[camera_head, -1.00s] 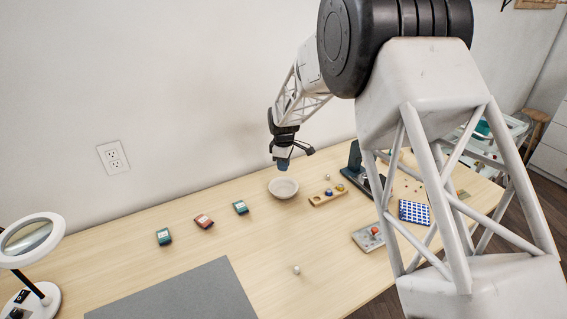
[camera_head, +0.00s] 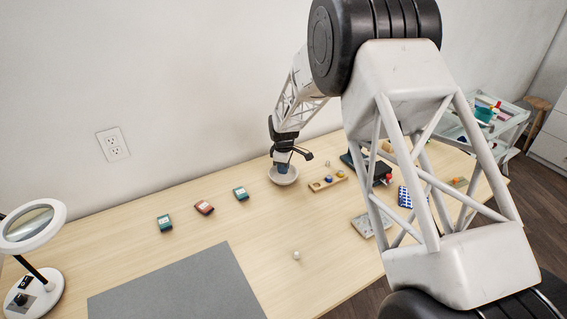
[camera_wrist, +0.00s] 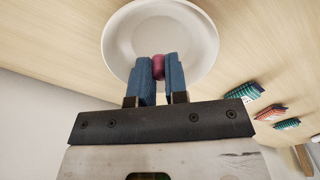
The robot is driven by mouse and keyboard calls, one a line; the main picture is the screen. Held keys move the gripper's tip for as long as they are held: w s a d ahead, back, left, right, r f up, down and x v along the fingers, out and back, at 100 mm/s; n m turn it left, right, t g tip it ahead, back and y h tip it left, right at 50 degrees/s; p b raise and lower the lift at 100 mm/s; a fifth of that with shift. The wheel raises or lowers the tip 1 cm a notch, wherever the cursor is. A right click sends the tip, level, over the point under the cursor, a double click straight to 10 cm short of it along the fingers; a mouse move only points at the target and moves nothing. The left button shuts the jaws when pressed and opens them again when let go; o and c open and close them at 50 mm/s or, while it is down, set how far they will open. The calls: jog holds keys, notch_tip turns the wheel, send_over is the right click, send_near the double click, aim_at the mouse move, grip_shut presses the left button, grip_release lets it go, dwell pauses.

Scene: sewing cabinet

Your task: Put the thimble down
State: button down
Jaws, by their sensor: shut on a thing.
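My gripper (camera_head: 283,166) is over the pale round bowl (camera_head: 291,180), near the back of the table. In the wrist view, my gripper's blue fingers (camera_wrist: 158,70) are shut on a small dark-pink thing, which I take to be the thimble (camera_wrist: 158,64). The bowl (camera_wrist: 205,35) shows behind it in the wrist view, its inside empty where visible. In the head view the fingers hide the thimble. I cannot tell whether the fingertips are below the bowl's rim.
A wooden holder (camera_head: 318,187) with small coloured pieces lies just right of the bowl. Teal (camera_head: 165,222) and red (camera_head: 204,207) packs lie to its left. A small pale ball (camera_head: 296,255) and grey mat (camera_head: 180,290) are nearer. A ring lamp (camera_head: 30,226) stands at left.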

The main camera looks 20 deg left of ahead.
jog(key=shift+f, duration=1)
jog(key=c, duration=1.1)
grip_release()
jog(key=shift+o, duration=0.2)
jog(key=shift+r, duration=3.5)
